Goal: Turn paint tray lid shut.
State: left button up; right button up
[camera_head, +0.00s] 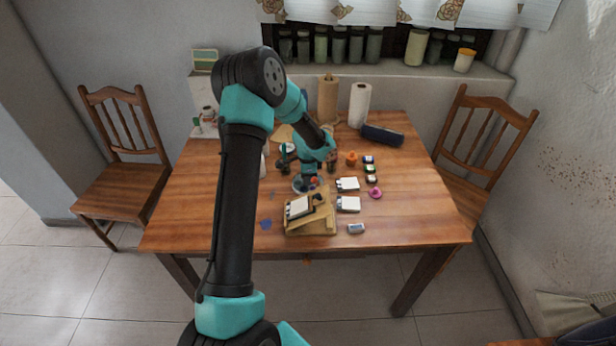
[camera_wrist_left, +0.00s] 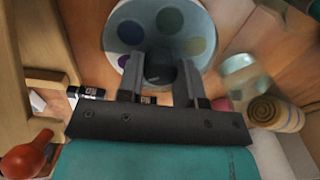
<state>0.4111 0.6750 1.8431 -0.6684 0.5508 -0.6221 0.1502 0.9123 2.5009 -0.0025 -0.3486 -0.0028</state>
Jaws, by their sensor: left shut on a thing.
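The paint tray (camera_wrist_left: 201,22) is a round, pale dish with several coloured wells in the left wrist view. In the head view only a bit of the tray (camera_head: 297,187) shows under my left gripper (camera_head: 304,179), behind the wooden easel. In the wrist view my left gripper (camera_wrist_left: 158,70) is shut on the dark knob (camera_wrist_left: 159,76) at the middle of the lid. The lid's edge does not stand out from the tray, so I cannot tell how far it is turned. My right gripper is not in view.
A wooden easel (camera_head: 312,222) stands just in front of the tray. White blocks (camera_head: 348,204), small dark jars (camera_head: 370,169) and a pink item (camera_head: 375,193) lie to its right. Paper rolls (camera_head: 360,104) and a dark case (camera_head: 382,135) stand behind. The table's right side is clear.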

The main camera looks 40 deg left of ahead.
pick_arm(q)
jog(key=shift+c, duration=0.2)
jog(key=n, duration=1.1)
jog(key=shift+w+n, duration=0.1)
jog(key=shift+n, duration=0.3)
dwell(0.4)
jog(key=o, duration=0.9)
jog(key=r, duration=1.7)
jog(key=shift+d+r, duration=0.2)
jog(key=shift+d, duration=0.1)
